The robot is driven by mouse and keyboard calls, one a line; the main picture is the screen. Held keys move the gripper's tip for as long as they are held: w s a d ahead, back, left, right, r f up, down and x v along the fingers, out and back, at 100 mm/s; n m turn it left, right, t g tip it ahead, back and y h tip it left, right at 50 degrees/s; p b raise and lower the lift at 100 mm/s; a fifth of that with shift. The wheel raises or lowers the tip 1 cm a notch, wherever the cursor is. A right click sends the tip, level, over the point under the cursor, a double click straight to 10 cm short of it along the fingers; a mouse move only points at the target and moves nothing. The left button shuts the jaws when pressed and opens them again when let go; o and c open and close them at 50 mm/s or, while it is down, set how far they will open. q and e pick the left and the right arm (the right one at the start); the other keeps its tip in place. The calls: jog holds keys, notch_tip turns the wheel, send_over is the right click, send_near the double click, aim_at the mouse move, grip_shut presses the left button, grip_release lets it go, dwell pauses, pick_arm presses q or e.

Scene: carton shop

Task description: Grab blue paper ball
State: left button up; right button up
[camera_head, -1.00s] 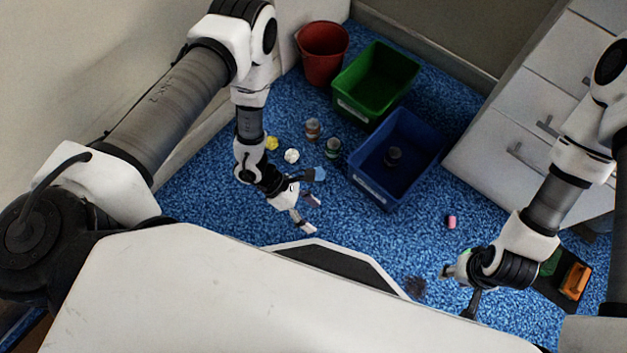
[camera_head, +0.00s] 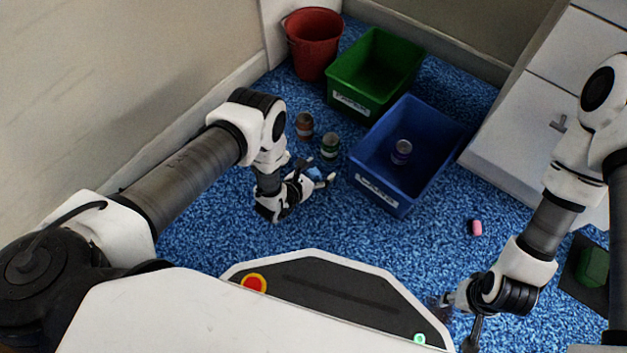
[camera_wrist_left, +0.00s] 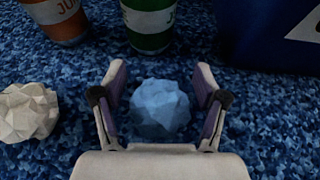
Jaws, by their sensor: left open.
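The blue paper ball (camera_wrist_left: 160,108) lies on the blue carpet in the left wrist view, between the two fingers of my left gripper (camera_wrist_left: 160,100). The fingers are open, one on each side of the ball, and I cannot tell whether they touch it. In the head view the blue paper ball (camera_head: 314,173) shows partly behind my left gripper (camera_head: 322,178), which is low over the floor. My right gripper (camera_head: 459,318) is at the lower right of the head view, with its fingers spread apart and nothing visible between them.
A white paper ball (camera_wrist_left: 28,112) lies left of my left gripper. A blue bin (camera_head: 365,190), green bin (camera_head: 350,101) and red bucket (camera_head: 312,47) stand behind. A pink object (camera_head: 475,228) lies right.

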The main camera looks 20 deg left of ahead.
pick_arm(q)
jog(key=shift+r, duration=0.1)
jog(key=shift+c, duration=0.4)
jog(key=c, duration=0.8)
jog(key=shift+o, duration=0.2)
jog(key=shift+r, duration=0.1)
